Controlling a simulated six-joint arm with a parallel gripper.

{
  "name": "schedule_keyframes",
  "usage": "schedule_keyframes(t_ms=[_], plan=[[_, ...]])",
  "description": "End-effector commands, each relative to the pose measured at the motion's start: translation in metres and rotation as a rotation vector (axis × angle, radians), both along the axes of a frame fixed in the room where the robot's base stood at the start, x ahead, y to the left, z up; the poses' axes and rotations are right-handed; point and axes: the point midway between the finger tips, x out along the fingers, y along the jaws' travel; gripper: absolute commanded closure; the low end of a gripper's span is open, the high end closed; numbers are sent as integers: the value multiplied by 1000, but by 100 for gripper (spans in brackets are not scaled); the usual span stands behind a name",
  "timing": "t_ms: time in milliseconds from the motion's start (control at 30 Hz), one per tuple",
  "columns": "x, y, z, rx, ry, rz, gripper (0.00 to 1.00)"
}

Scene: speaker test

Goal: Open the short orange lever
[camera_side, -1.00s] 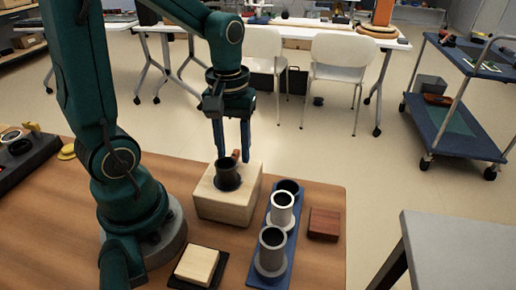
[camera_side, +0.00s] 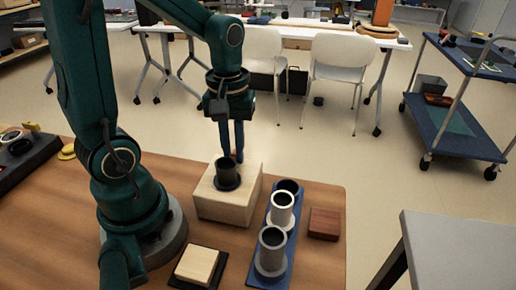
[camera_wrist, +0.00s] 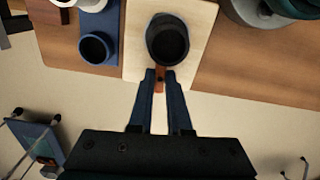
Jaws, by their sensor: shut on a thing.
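The short orange lever (camera_wrist: 160,84) shows in the wrist view between my fingers, beside the dark cylinder (camera_wrist: 167,38). The cylinder stands upright on a pale wooden block (camera_side: 213,203) in the side view. My gripper (camera_wrist: 161,74) is shut on the lever, its fingers pointing down at the far side of the cylinder. In the side view, the fingers hide the lever.
A blue tray (camera_side: 262,278) with light grey and dark cylinders stands right of the block. A dark red block (camera_side: 324,223) lies beyond it. A pale block (camera_side: 197,265) on a black pad lies in front. The table's far edge is close behind the wooden block.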

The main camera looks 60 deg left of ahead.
Motion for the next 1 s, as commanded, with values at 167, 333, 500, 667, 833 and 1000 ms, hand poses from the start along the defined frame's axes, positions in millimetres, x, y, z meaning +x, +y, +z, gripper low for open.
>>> schedule_keyframes(t_ms=[167, 333, 500, 667, 833, 1000], plan=[[0, 0, 0, -2, 1, 130, 100], [0, -1, 0, -2, 1, 288, 100], [0, -1, 0, -3, 2, 450, 100], [0, -1, 0, -3, 2, 602, 100], [0, -1, 0, -3, 3, 764, 100], [0, -1, 0, -4, 3, 926, 100]])
